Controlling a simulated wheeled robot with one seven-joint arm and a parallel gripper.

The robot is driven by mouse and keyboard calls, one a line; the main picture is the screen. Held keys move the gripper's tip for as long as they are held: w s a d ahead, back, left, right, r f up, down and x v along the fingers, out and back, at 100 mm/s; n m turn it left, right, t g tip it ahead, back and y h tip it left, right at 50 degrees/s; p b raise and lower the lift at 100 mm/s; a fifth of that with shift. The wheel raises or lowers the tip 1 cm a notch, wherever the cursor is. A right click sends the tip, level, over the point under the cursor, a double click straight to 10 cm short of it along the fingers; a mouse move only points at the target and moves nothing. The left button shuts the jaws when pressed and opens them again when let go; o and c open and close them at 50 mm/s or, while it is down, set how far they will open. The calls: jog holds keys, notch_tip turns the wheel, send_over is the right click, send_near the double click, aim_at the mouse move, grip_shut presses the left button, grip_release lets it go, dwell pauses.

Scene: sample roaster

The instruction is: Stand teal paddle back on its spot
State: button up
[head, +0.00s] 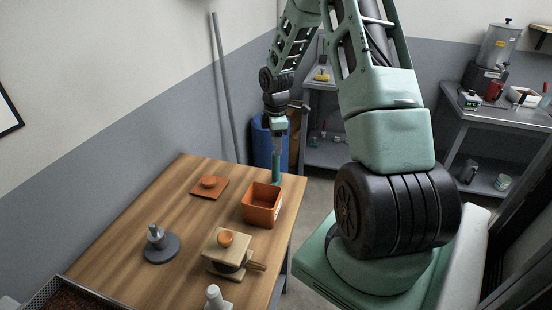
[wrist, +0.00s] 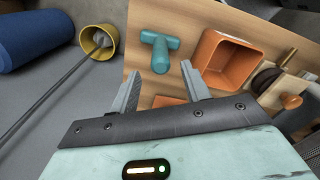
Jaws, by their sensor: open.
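The teal paddle (wrist: 160,50) shows in the wrist view as a T shape with a crossbar and a rounded stem, at the wooden table's edge beside the orange bin (wrist: 232,58). My gripper (wrist: 160,84) is open, and the paddle lies beyond the fingertips, roughly in line with the gap. No contact is visible. In the head view my gripper (head: 279,148) is above the table's far right corner, with a teal piece (head: 276,170) just below it, behind the orange bin (head: 262,205). I cannot tell whether the paddle stands or lies, and its spot is not clear.
A yellow bucket (wrist: 92,36) and blue cylinder (wrist: 35,38) stand beyond the table's edge.

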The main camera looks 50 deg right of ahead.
jog(key=shift+r, duration=1.55)
jog(key=shift+a+r, duration=0.1)
jog(key=shift+a, duration=0.15)
jog(key=s+a+r, duration=0.1)
jog(key=a+r, duration=0.3)
jog(key=a, duration=1)
jog(key=s+a+r, duration=0.1)
jog(key=a+r, duration=0.2)
jog(key=a, duration=1)
jog(key=s+a+r+m, duration=0.1)
jog(key=s+a, duration=0.7)
jog(key=s, duration=0.2)
jog(key=s+a+r+m, duration=0.1)
jog(key=s+a+r, duration=0.1)
jog(key=s+a, duration=0.6)
jog(key=s, duration=0.3)
jog(key=shift+a+r+y, duration=0.25)
jog(key=shift+a+y, duration=0.05)
jog(key=shift+a, duration=0.1)
jog(key=shift+f, duration=0.1)
